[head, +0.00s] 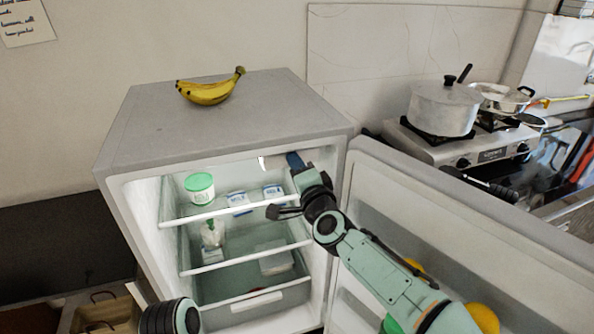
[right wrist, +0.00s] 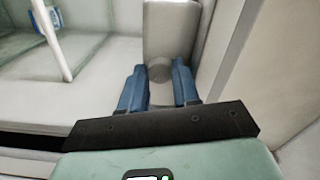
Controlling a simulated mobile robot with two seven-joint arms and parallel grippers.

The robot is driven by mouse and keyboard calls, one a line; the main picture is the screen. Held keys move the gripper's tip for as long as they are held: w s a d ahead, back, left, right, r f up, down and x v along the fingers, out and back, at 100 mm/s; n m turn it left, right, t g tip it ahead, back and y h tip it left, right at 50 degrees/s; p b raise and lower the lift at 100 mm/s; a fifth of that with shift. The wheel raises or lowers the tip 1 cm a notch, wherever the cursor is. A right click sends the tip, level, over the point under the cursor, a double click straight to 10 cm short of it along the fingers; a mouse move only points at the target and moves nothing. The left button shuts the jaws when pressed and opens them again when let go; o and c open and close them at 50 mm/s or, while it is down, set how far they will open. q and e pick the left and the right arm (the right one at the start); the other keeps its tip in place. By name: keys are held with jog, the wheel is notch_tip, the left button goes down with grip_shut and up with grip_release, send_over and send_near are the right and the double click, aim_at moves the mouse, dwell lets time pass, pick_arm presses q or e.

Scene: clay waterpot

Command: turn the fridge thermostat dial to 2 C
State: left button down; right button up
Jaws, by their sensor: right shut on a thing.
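The small grey fridge (head: 150,120) stands open in the head view, its door swung out to the right. My right arm reaches into the upper right of its inside. The blue fingers of my right gripper (head: 294,161) are at the inner right wall, near the top. In the right wrist view, my right gripper (right wrist: 159,88) is shut on the round grey thermostat dial (right wrist: 160,72), one finger on each side. The dial sits on a pale housing (right wrist: 170,30). Its markings and setting cannot be read. My left gripper is out of view.
The open door (head: 450,205) lies close to the right of my arm. A green-lidded tub (head: 200,188) and small cartons (head: 238,202) stand on the top shelf. Bananas (head: 210,92) lie on the fridge. A pot (head: 443,107) stands on the stove at right.

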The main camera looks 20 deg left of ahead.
jog(key=m+b, duration=0.1)
jog(key=m, duration=0.7)
jog(key=shift+m+b, duration=0.3)
jog(key=shift+m, duration=0.1)
grip_shut()
jog(key=o, duration=1)
grip_release()
jog(key=shift+o, duration=0.2)
jog(key=shift+r, duration=0.1)
